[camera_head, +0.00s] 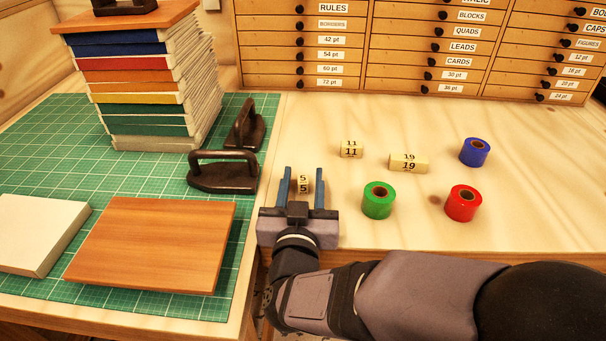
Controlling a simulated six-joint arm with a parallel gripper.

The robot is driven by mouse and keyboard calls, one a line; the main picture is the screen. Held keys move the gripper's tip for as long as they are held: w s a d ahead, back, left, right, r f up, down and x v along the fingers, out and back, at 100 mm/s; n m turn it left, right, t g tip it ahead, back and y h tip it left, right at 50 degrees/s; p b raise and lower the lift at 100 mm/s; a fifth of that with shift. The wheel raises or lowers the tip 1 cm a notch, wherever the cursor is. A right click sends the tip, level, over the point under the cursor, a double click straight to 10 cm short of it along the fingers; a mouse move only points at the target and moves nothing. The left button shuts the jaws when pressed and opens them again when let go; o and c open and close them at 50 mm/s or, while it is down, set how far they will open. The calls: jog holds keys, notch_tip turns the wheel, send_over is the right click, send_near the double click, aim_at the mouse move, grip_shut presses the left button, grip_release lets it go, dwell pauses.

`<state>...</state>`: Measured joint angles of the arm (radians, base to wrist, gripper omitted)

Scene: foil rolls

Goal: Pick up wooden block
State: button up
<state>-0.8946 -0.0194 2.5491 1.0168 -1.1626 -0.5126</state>
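Three pale wooden blocks with printed numbers stand on the wooden table. The block marked 5 (304,184) is between the two blue fingers of my gripper (302,182). The fingers are spread apart, with a gap visible on each side of that block, so the gripper is open. The block marked 11 (351,149) is farther back and to the right. The longer block marked 19 (408,162) lies right of it. The lower part of the block marked 5 is partly hidden by my gripper.
Green (378,200), red (463,203) and blue (474,152) foil rolls stand to the right. A green cutting mat (45,150) at left holds a stack of books (150,85), dark-handled weights (223,172), a wooden board (150,245) and a white block (38,232). Drawers (420,50) line the back.

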jog(key=shift+w, duration=0.2)
jog(key=shift+c, duration=0.3)
grip_shut()
jog(key=shift+r, duration=0.1)
notch_tip(320, 180, up, 18)
jog(key=p, duration=0.6)
notch_tip(320, 180, up, 12)
jog(key=p, duration=1.2)
send_over(303, 179)
